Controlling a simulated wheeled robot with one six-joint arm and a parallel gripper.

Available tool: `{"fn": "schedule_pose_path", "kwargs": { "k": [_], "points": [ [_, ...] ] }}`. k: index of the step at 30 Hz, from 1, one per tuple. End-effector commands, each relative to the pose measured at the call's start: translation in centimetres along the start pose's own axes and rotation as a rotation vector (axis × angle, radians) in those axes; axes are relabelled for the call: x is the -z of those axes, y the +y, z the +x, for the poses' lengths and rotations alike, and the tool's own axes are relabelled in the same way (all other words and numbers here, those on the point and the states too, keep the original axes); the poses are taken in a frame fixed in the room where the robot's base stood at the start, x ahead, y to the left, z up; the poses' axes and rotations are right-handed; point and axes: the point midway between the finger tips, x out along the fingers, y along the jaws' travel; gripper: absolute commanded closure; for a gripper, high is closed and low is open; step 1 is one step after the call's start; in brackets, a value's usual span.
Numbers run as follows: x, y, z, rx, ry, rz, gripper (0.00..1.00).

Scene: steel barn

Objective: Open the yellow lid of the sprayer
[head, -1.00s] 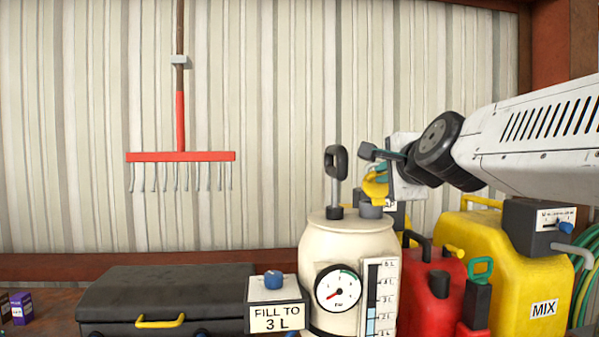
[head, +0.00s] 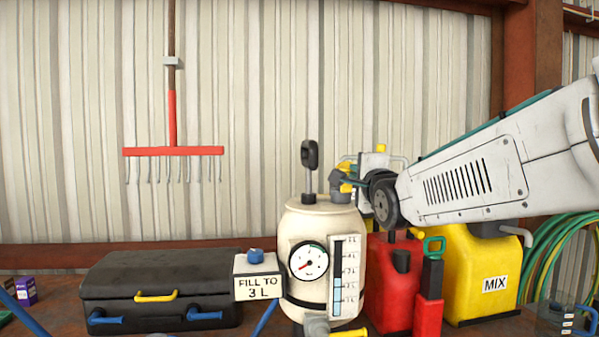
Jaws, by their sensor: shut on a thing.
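The sprayer (head: 318,222) is a cream tank with a round gauge, a level strip and a black pump handle (head: 310,155) on top. It stands upright on the bench in the middle of the head view. The yellow lid (head: 338,182) is at the top right of the tank, by a grey neck (head: 343,199). My gripper (head: 346,180) reaches in from the right and is shut on the yellow lid. Its fingers are small and partly hidden here, and I cannot tell whether the lid is raised from the neck.
A sign (head: 257,277) reading "FILL TO 3 L" and a black case (head: 160,290) stand left of the sprayer. A red can (head: 395,285) and a yellow MIX can (head: 483,270) stand close on the right, under my arm. A red rake (head: 172,151) hangs on the wall.

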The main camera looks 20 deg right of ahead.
Motion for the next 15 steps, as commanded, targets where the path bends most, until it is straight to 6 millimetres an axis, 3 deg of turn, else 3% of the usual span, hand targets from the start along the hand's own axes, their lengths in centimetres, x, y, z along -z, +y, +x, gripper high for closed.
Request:
{"fn": "schedule_pose_path", "kwargs": {
  "k": [11, 14, 15],
  "points": [
    [-0.60, -0.05, -0.06, 0.006, -0.014, -0.002, 1.00],
    [-0.54, -0.06, -0.06, 0.006, -0.013, -0.003, 0.72],
    [-0.41, -0.06, -0.06, 0.006, -0.011, -0.003, 0.69]
  ]
}}
